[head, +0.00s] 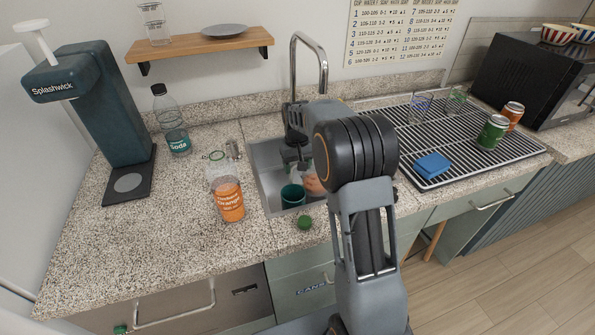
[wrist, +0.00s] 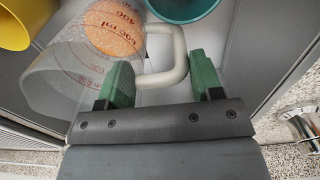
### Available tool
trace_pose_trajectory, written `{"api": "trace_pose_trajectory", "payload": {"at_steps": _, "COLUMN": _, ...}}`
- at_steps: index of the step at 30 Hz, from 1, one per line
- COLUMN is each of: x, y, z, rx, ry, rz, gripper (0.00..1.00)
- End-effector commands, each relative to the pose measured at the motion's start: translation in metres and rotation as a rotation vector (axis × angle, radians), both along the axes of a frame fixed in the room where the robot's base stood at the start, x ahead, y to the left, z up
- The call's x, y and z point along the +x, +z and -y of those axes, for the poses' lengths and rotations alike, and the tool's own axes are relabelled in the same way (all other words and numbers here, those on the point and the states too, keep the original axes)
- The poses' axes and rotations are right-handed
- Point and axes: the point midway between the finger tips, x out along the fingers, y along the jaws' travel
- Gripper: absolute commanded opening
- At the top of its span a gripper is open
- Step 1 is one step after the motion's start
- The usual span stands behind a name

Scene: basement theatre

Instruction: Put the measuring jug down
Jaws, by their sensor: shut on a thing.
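The measuring jug (wrist: 62,80) is clear with red markings and a pale handle. In the wrist view it lies to the left of my gripper (wrist: 162,80), and its handle (wrist: 180,55) is between the green fingers. My gripper is shut on the handle. In the head view my gripper (head: 298,163) is over the sink (head: 262,170), and the jug is mostly hidden by my arm. Something orange (wrist: 115,32) shows through or behind the jug's clear wall. I cannot tell whether the jug touches the sink floor.
A teal cup (head: 292,196) is in the sink. An orange-labelled container (head: 229,200), a soda bottle (head: 172,122) and a dark drink machine (head: 100,110) stand left. The drying rack (head: 450,120) at right holds a blue sponge (head: 432,165), glasses and cans. The front-left counter is clear.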

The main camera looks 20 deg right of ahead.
Motion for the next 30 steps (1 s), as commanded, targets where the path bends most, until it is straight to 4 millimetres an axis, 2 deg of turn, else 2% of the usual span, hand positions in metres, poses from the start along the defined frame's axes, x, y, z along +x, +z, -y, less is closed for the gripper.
{"api": "trace_pose_trajectory", "payload": {"at_steps": 3, "x": 0.000, "y": -0.015, "z": 0.000, "rx": 0.000, "ry": 0.000, "rz": 0.000, "gripper": 0.18}}
{"api": "trace_pose_trajectory", "payload": {"at_steps": 6, "x": 0.000, "y": -0.021, "z": 0.000, "rx": 0.000, "ry": 0.000, "rz": 0.001, "gripper": 0.18}}
{"api": "trace_pose_trajectory", "payload": {"at_steps": 20, "x": 0.000, "y": -0.027, "z": 0.000, "rx": 0.000, "ry": -0.001, "rz": 0.001, "gripper": 0.19}}
{"api": "trace_pose_trajectory", "payload": {"at_steps": 21, "x": 0.000, "y": -0.027, "z": 0.000, "rx": 0.000, "ry": -0.001, "rz": 0.000, "gripper": 0.63}}
{"api": "trace_pose_trajectory", "payload": {"at_steps": 28, "x": 0.000, "y": -0.026, "z": 0.000, "rx": 0.000, "ry": -0.001, "rz": 0.000, "gripper": 0.85}}
{"api": "trace_pose_trajectory", "payload": {"at_steps": 30, "x": 0.000, "y": -0.026, "z": 0.000, "rx": 0.000, "ry": -0.001, "rz": 0.000, "gripper": 0.85}}
